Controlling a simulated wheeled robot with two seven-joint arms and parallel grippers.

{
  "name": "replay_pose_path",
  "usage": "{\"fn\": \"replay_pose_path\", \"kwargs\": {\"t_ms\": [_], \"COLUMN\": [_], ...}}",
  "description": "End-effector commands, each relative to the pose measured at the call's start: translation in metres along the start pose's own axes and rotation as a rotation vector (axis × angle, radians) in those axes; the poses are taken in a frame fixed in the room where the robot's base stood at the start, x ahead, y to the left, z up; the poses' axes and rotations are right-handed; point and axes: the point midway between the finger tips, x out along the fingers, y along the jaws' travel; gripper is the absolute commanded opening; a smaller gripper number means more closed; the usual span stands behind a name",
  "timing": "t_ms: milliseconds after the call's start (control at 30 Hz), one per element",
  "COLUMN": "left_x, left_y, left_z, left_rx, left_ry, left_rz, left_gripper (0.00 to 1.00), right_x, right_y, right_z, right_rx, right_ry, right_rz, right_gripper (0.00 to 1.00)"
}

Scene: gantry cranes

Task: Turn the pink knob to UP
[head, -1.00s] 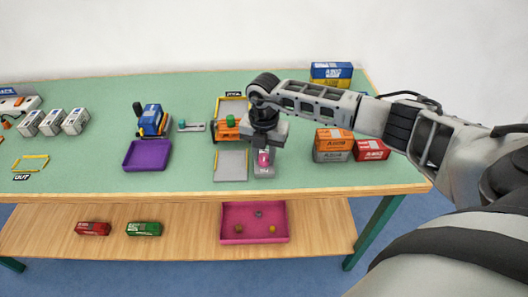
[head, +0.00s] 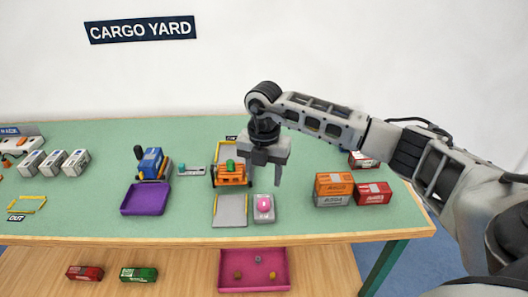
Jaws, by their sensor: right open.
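The pink knob (head: 264,203) sits on a small light-grey box (head: 264,215) on the green tabletop, just right of a grey plate. Its setting and any lettering are too small to read. My right gripper (head: 265,180) points down above and slightly behind the knob in the head view, with its fingers apart and nothing between them. The knob shows clear of the fingers. My left gripper is not in view.
An orange machine (head: 231,173) stands just left of my right gripper. Orange, grey and red containers (head: 333,185) stand to the right. A purple tray (head: 146,198) and a blue machine (head: 152,163) are further left. A pink tray (head: 225,272) is on the lower shelf.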

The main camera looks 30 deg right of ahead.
Motion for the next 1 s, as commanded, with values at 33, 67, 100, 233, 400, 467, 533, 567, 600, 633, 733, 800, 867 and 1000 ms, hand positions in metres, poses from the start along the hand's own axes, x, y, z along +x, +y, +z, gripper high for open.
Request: {"fn": "replay_pose_path", "kwargs": {"t_ms": [33,67,100,233,400,467,533,567,600,633,733,800,867,1000], "left_x": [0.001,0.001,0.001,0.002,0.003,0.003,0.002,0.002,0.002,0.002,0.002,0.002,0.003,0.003], "left_y": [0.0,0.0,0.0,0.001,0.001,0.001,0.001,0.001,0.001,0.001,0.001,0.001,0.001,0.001], "left_z": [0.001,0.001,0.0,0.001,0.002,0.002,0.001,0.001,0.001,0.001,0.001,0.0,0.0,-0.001], "left_rx": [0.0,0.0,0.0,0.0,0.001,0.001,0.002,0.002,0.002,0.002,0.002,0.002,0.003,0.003], "left_ry": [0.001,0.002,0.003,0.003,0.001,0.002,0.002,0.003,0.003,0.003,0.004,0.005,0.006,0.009], "left_rz": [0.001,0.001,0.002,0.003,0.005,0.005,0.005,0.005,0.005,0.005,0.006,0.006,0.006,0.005], "left_gripper": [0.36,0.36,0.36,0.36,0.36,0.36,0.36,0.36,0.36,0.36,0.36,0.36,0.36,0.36], "right_x": [-0.013,-0.02,-0.029,-0.053,-0.07,-0.073,-0.075,-0.075,-0.075,-0.075,-0.075,-0.075,-0.075,-0.075], "right_y": [0.001,0.001,0.001,0.001,0.0,0.0,0.0,0.0,0.0,0.0,0.0,0.0,0.0,0.0], "right_z": [0.001,0.001,0.001,0.001,0.001,0.0,0.0,0.0,0.0,0.0,0.0,0.0,0.0,0.0], "right_rx": [0.001,0.001,0.0,0.001,0.002,0.001,0.002,0.001,0.001,0.001,0.001,0.001,0.001,0.001], "right_ry": [-0.004,-0.004,-0.003,-0.003,-0.001,-0.001,0.0,0.0,0.0,0.0,0.0,0.0,0.0,0.0], "right_rz": [0.004,0.004,0.004,0.003,0.0,0.0,0.0,0.0,0.0,0.0,0.0,0.0,0.0,0.0], "right_gripper": [0.49,0.49,0.49,0.49,0.49,0.49,0.49,0.49,0.49,0.49,0.49,0.49,0.49,0.49]}}
